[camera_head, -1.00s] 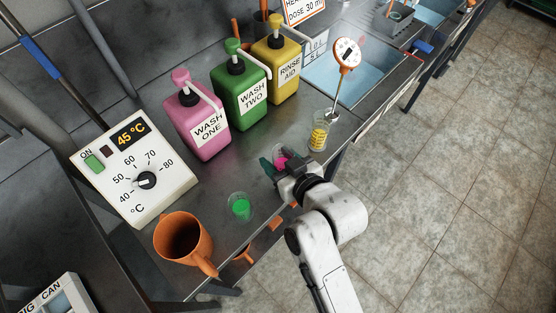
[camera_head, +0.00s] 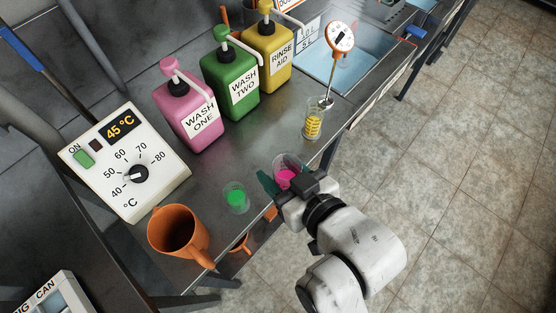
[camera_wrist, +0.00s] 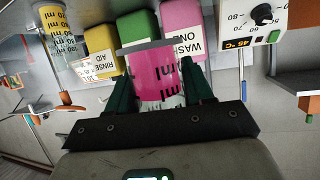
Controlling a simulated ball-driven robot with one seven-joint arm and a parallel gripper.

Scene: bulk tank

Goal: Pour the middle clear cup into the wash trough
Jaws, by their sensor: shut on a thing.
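The middle clear cup (camera_head: 288,173) holds pink liquid and is between my gripper's (camera_head: 281,182) dark green fingers, over the front edge of the bench. My gripper is shut on it. In the wrist view the cup (camera_wrist: 158,75) fills the gap between the fingers, and that picture is upside down. The cup looks roughly upright, and its liquid is inside. A trough of pale blue water (camera_head: 355,72), marked with litre levels, is set into the bench at the upper right, well away from the cup. Whether it is the wash trough cannot be read.
A clear cup of green liquid (camera_head: 236,198) and an orange jug (camera_head: 176,232) stand to the left. A clear cup of yellow liquid (camera_head: 313,125) stands to the right, by an orange-headed thermometer (camera_head: 341,38). Pink (camera_head: 190,115), green (camera_head: 231,82) and yellow (camera_head: 268,52) pump bottles line the back.

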